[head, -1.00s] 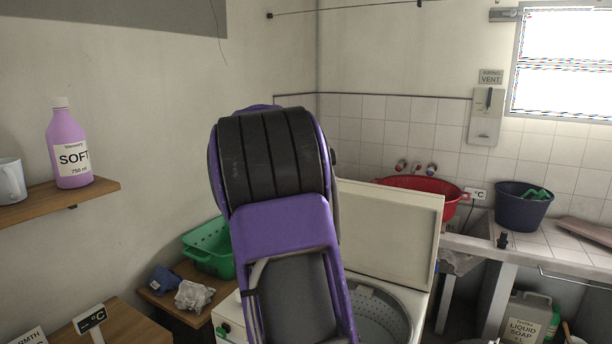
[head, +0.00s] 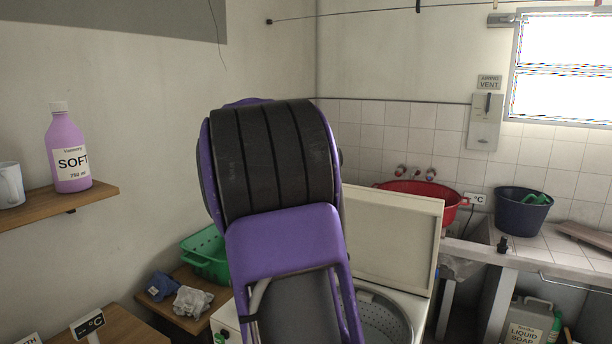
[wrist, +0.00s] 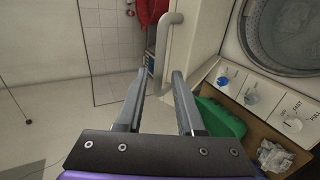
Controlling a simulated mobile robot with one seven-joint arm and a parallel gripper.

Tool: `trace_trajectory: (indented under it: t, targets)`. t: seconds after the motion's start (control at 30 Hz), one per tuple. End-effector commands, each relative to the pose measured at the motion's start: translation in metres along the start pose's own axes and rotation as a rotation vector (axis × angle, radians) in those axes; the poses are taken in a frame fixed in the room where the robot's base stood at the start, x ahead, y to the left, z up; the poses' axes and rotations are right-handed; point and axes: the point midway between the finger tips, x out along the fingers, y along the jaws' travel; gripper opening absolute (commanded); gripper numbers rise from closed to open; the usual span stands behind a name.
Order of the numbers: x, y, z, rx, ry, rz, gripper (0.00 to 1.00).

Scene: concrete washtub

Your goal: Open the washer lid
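The washer lid (head: 395,240) is a flat cream panel. In the head view it stands raised and nearly upright at the back of the washer, its left part hidden behind my purple and black arm. The washer (head: 414,305) is white, and its round grey drum (head: 383,322) shows uncovered below the lid. In the wrist view the drum (wrist: 290,35) is at the upper right, with the washer's control knobs below it. My gripper (wrist: 158,78) is open, its two grey fingers apart with nothing between them. It is beside the washer; the head view does not show the fingers.
A green basket (head: 205,255) and crumpled cloths (head: 192,300) sit on a low wooden table left of the washer. A wooden shelf (head: 60,205) holds a purple bottle (head: 72,160). A red basin (head: 425,190) and dark bucket (head: 522,212) stand behind right.

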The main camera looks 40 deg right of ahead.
Motion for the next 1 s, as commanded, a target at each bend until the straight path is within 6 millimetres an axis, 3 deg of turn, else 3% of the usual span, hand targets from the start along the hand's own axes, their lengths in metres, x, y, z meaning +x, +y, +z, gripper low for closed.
trace_trajectory:
  t: [0.3, 0.5, 0.7, 1.0]
  targets:
    - [-0.08, 0.0, -0.001, 0.001, 0.005, 0.002, 0.37]
    - [-0.116, 0.0, -0.001, 0.0, 0.003, 0.0, 0.37]
    - [-0.131, 0.0, 0.0, 0.0, 0.002, 0.0, 0.37]
    - [-0.132, 0.0, 0.0, -0.001, 0.0, 0.0, 0.37]
